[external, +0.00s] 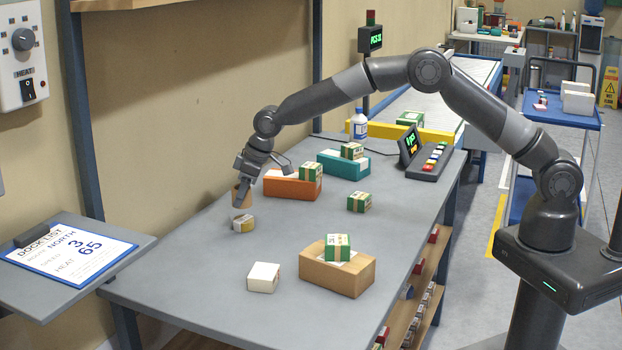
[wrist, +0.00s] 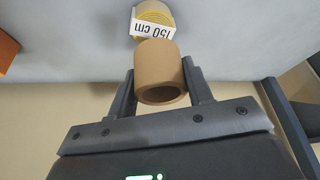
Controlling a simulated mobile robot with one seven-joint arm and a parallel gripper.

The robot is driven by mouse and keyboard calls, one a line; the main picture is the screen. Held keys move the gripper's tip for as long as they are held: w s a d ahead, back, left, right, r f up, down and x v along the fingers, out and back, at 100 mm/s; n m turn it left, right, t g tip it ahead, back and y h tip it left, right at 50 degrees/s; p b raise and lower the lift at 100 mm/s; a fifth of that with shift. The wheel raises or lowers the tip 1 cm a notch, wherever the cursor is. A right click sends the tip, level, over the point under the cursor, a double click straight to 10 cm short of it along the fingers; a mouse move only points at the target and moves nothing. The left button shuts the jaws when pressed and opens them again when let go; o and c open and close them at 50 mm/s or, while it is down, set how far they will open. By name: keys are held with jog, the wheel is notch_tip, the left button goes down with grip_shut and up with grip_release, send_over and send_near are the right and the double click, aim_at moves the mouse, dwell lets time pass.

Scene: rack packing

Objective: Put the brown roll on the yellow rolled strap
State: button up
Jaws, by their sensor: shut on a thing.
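The brown roll (wrist: 160,68) is between the two fingers of my gripper (wrist: 161,88) in the wrist view, and the jaws are shut on it. In the external view the roll (external: 242,196) shows under my gripper (external: 243,186) at the back left of the table. The yellow rolled strap (external: 243,223) sits on the grey table just in front of the roll. In the wrist view the strap (wrist: 153,14) carries a white label reading 150 cm, and the roll overlaps its near edge in the picture. The external view does not clearly show whether the roll touches the table.
On the table (external: 200,275) are an orange bin (external: 290,186), a teal bin (external: 346,166), a tan carton (external: 337,275) and a white box (external: 263,277). A green-and-white box (external: 359,202) lies loose. The wall is close behind my gripper.

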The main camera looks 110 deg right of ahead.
aim_at(242, 206)
jog(key=shift+f, duration=1.9)
jog(key=shift+f, duration=0.2)
jog(key=o, duration=1)
jog(key=shift+r, duration=0.1)
